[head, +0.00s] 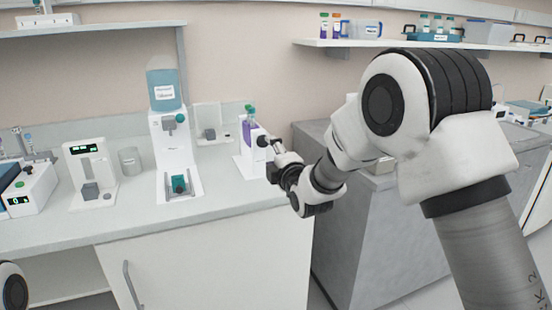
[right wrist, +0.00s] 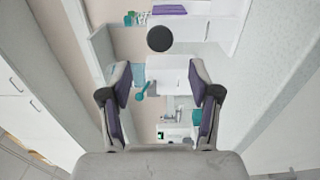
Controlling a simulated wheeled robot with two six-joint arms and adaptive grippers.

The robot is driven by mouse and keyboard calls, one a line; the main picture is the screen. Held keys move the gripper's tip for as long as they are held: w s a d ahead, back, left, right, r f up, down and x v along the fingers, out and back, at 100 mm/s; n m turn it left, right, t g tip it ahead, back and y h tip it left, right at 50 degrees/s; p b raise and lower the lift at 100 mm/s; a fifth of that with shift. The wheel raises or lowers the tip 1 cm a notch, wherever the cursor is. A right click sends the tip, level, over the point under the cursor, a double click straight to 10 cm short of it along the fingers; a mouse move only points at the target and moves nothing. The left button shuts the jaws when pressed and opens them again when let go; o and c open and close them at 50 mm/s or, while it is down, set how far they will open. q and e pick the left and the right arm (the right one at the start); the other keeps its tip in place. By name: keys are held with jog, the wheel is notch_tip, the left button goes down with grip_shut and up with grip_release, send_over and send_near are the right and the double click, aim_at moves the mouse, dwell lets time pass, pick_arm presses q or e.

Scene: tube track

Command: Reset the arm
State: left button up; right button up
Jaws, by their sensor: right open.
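My right arm reaches in from the right, and its gripper (head: 278,166) hangs at the bench's front edge, close to a white stand (head: 243,158) holding tubes with purple contents (head: 248,128). In the right wrist view the gripper (right wrist: 159,73) has its two fingers spread apart with nothing between them. A dark round disc (right wrist: 160,39) shows beyond the fingers, and a teal piece (right wrist: 141,90) lies farther off. My left gripper is out of view; only a bit of what seems to be my left arm shows at the lower left.
The bench holds a white dispenser (head: 175,150) with a blue bottle (head: 164,90), a white device (head: 92,170) with a display, and a grey cup (head: 130,161). A grey cabinet (head: 345,220) stands right of the bench, under my arm. The bench front is mostly clear.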

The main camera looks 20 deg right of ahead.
jog(key=s, duration=0.3)
jog(key=shift+s+d, duration=0.1)
jog(key=shift+f, duration=0.15)
